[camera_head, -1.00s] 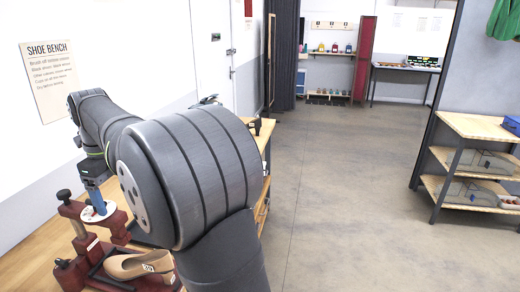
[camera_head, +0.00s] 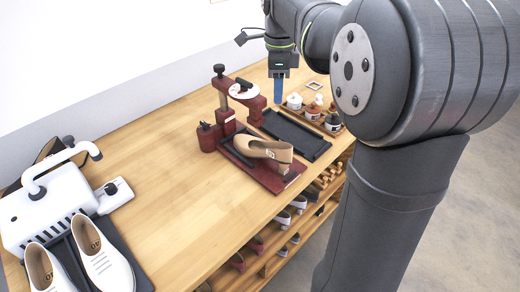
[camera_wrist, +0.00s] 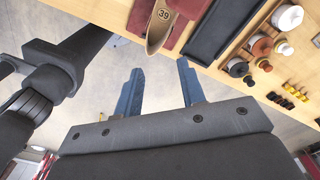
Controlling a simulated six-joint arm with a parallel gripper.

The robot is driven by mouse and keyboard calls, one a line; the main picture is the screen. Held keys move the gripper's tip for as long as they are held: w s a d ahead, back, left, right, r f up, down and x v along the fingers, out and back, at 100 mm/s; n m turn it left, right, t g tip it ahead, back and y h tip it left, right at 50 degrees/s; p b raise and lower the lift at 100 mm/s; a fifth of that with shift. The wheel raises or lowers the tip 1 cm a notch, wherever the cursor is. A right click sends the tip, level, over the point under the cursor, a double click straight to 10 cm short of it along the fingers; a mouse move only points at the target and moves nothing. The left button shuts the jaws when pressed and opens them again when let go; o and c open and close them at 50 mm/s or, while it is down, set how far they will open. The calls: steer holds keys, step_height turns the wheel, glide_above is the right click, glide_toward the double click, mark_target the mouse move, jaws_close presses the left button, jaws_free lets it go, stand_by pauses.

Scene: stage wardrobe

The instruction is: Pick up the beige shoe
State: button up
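The beige shoe (camera_head: 265,150) rests on a dark red shoe-stretching stand (camera_head: 207,138) on the wooden bench. In the wrist view, the end of the shoe (camera_wrist: 161,22) with a "39" label shows at the top edge; the rest is cut off. My gripper (camera_wrist: 160,66) has its two blue fingers wide apart with nothing between them. In the head view, my gripper (camera_head: 278,92) points down behind the shoe, apart from it and near the black tray; there only one finger shows clearly.
A black tray (camera_head: 295,133) lies right of the stand, with small jars (camera_head: 313,108) beyond it. A white appliance (camera_head: 45,222) and white shoes (camera_head: 98,255) stand at the left. The bench (camera_head: 165,185) between is bare. Shelves below hold more shoes.

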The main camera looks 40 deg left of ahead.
steer(key=d+f+n, duration=0.2)
steer(key=d+n, duration=0.2)
steer(key=n, duration=0.6)
glide_above(290, 162)
steer(key=f, duration=1.1)
steer(key=shift+w+a+f, duration=0.25)
steer(key=shift+a+f, duration=0.05)
steer(key=shift+f, duration=2.9)
jaws_close()
